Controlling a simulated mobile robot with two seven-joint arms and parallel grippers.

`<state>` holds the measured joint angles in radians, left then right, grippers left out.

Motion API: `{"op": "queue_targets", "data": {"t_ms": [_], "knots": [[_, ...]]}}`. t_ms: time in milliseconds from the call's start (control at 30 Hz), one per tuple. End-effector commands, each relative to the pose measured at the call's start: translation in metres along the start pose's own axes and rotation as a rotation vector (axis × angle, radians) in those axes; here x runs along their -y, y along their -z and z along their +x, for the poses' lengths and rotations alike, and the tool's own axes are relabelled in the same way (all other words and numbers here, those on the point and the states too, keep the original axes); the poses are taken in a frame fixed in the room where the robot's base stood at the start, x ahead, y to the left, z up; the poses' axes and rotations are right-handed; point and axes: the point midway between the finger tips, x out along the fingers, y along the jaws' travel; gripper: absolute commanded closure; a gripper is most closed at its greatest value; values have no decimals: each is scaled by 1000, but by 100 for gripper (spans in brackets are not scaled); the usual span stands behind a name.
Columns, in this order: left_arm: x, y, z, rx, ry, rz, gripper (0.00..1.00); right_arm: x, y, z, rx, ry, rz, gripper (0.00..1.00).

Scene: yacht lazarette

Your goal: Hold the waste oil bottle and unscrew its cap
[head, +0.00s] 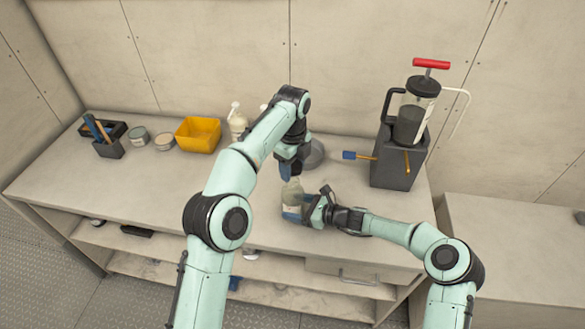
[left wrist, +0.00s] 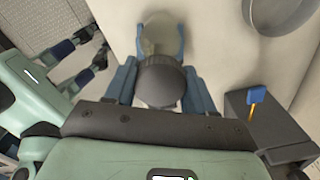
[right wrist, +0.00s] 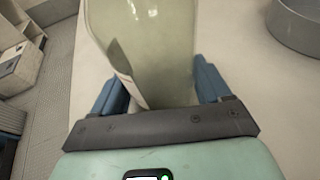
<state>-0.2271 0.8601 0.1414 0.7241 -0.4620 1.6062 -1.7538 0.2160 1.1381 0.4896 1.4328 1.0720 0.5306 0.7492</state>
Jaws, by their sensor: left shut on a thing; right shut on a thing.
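The waste oil bottle (head: 292,191) is pale, translucent green-grey and stands near the front of the bench. My right gripper (head: 296,213) is shut on its body from the front right; the body fills the middle of the right wrist view (right wrist: 150,45) between blue fingers. My left gripper (head: 287,172) points down over the bottle top. In the left wrist view, the dark round cap (left wrist: 162,82) sits between my left fingers, which are shut on it. The cap is hidden in the head view. I cannot tell whether it has turned on the neck.
A round grey pan (head: 315,153) sits close behind the bottle. At right, a dark box (head: 394,170) carries a red-handled pump (head: 412,120), with a blue-ended tool (head: 349,155) sticking out. A yellow bin (head: 198,134) stands at the back left.

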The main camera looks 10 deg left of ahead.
Motion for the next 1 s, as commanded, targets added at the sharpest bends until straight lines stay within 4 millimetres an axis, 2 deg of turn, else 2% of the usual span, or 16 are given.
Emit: {"op": "queue_targets", "data": {"t_ms": [67, 100, 167, 400, 533, 1000], "knots": [[0, 0, 0, 0, 0, 0, 95, 0, 0, 0, 0, 0, 0, 78], [0, 0, 0, 0, 0, 0, 95, 0, 0, 0, 0, 0, 0, 17], [0, 0, 0, 0, 0, 0, 95, 0, 0, 0, 0, 0, 0, 0], [0, 0, 0, 0, 0, 0, 95, 0, 0, -1, 0, 0, 0, 0], [0, 0, 0, 0, 0, 0, 95, 1, 0, -11, 0, 2, -1, 0], [0, 0, 0, 0, 0, 0, 95, 1, 0, -102, -1, 3, 0, 0]]}}
